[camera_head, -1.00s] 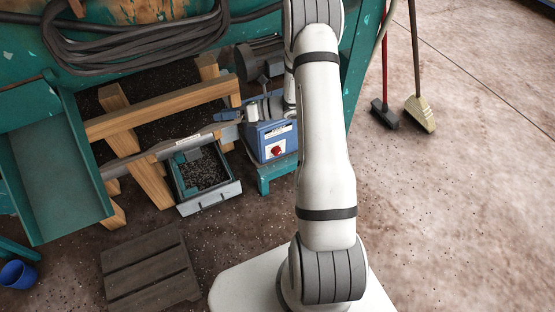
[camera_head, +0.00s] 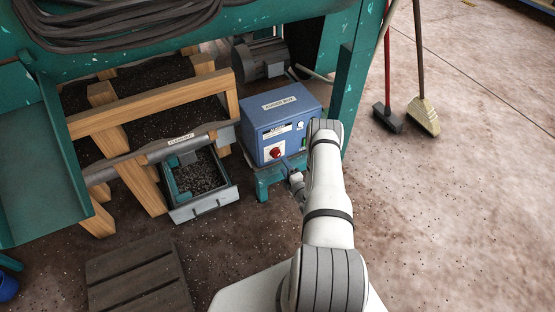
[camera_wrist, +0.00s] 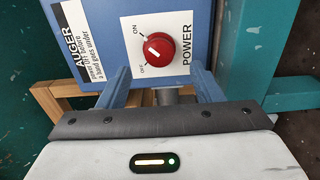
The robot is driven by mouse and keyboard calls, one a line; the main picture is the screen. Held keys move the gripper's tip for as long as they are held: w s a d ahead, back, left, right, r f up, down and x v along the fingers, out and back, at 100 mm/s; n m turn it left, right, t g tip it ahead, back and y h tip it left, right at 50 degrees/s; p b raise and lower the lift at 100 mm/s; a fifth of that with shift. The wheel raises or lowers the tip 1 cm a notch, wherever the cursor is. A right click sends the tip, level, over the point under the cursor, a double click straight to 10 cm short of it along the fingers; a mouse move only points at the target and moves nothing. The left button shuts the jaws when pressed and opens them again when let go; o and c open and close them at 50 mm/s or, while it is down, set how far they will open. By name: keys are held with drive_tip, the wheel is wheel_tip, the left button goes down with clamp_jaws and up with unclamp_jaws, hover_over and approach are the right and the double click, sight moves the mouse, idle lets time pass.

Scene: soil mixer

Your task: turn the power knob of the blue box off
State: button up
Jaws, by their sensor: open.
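The blue box (camera_head: 262,131) stands on a teal stand beside the frame. Its red power knob (camera_head: 277,153) sits on a white plate on the front face. In the wrist view the red knob (camera_wrist: 160,47) is at the upper middle, with ON and OFF marked to its left. A short white mark shows on the knob; I cannot tell for sure which label it points to. My gripper (camera_wrist: 159,70) is open, its two blue fingers spread either side and short of the knob, holding nothing. In the head view my gripper (camera_head: 292,170) is near the box front, partly hidden by my arm.
A tray of dark soil (camera_head: 228,195) lies left of the box, beside wooden beams (camera_head: 148,110). A grey motor (camera_head: 261,60) is behind the box. A teal post (camera_head: 352,90) rises at its right.

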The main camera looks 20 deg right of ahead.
sight(277, 156)
drive_tip(key=w+b, duration=0.1)
drive_tip(key=w, duration=0.5)
drive_tip(key=shift+w+a, duration=0.15)
drive_tip(key=shift+w, duration=0.05)
drive_tip(key=c, duration=0.9)
